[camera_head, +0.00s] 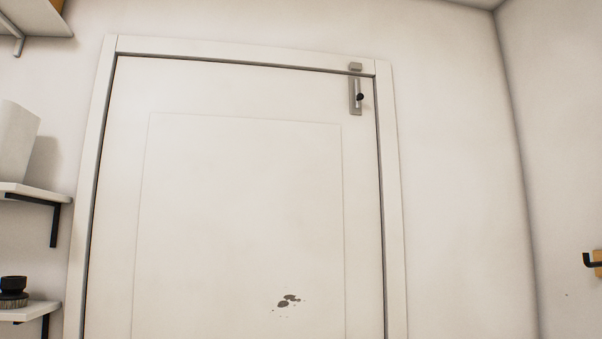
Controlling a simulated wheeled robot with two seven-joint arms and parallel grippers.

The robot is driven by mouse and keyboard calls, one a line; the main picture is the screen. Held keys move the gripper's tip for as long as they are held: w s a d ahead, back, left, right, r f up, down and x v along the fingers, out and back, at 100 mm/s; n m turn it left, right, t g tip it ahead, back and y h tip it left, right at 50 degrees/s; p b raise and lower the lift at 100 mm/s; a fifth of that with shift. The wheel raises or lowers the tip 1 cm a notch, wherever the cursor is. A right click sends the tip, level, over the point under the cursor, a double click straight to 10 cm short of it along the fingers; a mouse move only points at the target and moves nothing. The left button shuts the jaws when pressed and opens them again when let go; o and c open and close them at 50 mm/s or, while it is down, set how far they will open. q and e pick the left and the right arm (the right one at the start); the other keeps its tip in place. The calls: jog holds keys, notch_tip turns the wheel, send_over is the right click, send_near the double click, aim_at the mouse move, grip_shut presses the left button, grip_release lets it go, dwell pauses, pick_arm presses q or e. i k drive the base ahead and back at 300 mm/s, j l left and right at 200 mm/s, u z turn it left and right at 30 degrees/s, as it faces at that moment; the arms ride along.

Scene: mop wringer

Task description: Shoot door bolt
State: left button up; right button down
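A grey metal door bolt (355,95) is mounted upright near the top right corner of a white door (240,210). It has a small dark knob (360,97) on its plate. A grey catch (355,66) sits just above it on the white door frame (395,200). The door looks closed in its frame. Whether the bolt's rod reaches into the catch is too small to tell. Neither of my grippers is in view.
Shelves on black brackets line the left wall; one holds a white box (16,140), a lower one a dark brush (13,291). A black hook (591,261) is on the right wall. The space before the door looks clear.

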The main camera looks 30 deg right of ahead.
aim_at(359, 96)
jog(key=z, duration=1.3)
